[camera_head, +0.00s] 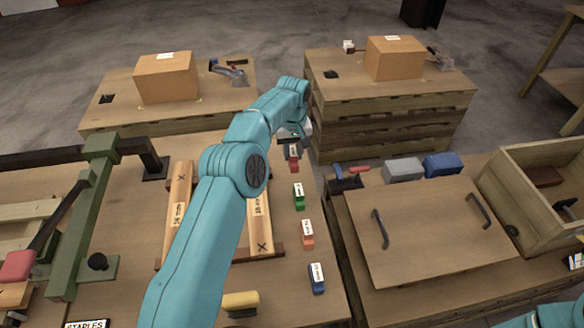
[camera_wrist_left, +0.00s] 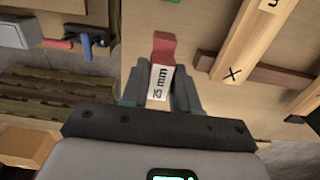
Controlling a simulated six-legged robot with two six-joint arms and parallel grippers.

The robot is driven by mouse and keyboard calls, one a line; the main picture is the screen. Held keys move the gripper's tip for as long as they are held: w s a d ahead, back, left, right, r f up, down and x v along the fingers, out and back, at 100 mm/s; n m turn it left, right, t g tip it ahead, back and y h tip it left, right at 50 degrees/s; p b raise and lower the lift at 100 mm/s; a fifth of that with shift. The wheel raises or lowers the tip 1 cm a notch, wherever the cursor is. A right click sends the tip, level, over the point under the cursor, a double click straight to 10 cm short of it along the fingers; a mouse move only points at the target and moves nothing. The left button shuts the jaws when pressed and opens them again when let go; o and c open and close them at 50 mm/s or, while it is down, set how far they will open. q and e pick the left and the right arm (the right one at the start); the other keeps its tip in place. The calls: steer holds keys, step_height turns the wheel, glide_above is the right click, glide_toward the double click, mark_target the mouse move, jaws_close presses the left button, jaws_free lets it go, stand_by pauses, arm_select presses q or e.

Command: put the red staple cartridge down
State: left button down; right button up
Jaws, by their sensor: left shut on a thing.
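The red staple cartridge (camera_head: 294,168) is at the far end of a row of cartridges, near the right edge of the left table. My left gripper (camera_head: 291,146) is shut on it, and my arm partly covers the gripper in the head view. In the left wrist view the cartridge (camera_wrist_left: 163,45) sticks out between the two fingers (camera_wrist_left: 158,92), its white label reading 25 mm. I cannot tell whether it touches the table top. My right gripper is not in view.
A green cartridge (camera_head: 298,196), an orange one (camera_head: 307,234) and a blue one (camera_head: 317,278) stand nearer in the row. A wooden frame (camera_head: 260,222) lies left of them. A gap separates this table from the right table (camera_head: 430,235). Cardboard boxes stand on the rear tables.

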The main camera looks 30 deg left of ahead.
mark_target(293, 162)
arm_select(q)
step_height(293, 162, down, 4)
steer(key=shift+f+p, duration=0.15)
steer(key=shift+p, duration=0.15)
steer(key=shift+f, duration=0.4)
steer(key=shift+f, duration=0.1)
steer(key=c, duration=0.8)
jaws_free()
steer(key=shift+f, duration=0.1)
steer(key=shift+c, duration=0.2)
